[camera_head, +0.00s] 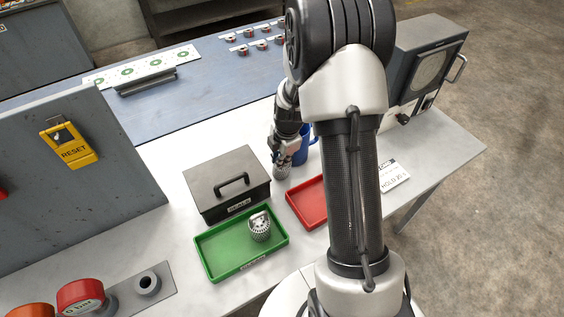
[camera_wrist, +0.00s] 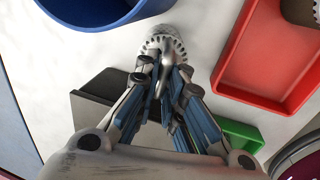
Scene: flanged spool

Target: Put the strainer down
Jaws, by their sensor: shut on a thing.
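A grey metal strainer (camera_head: 282,172) with a toothed or perforated rim hangs under my gripper (camera_head: 283,156), between the dark lidded box and the blue container. In the wrist view the strainer (camera_wrist: 165,43) shows just beyond the fingertips, and my gripper (camera_wrist: 165,75) is shut on its upper part. I cannot tell whether its bottom touches the white table. A second, similar perforated metal strainer (camera_head: 260,228) stands in the green tray (camera_head: 222,272). The red tray (camera_head: 303,206) lies to the right of the green one, partly hidden behind my arm.
The blue container (camera_head: 304,143) stands close behind the held strainer, also at upper left in the wrist view (camera_wrist: 85,12). The dark box (camera_head: 215,177) with a handle is to the left. A white card (camera_head: 395,175) and a grey monitor (camera_head: 425,65) are on the right.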

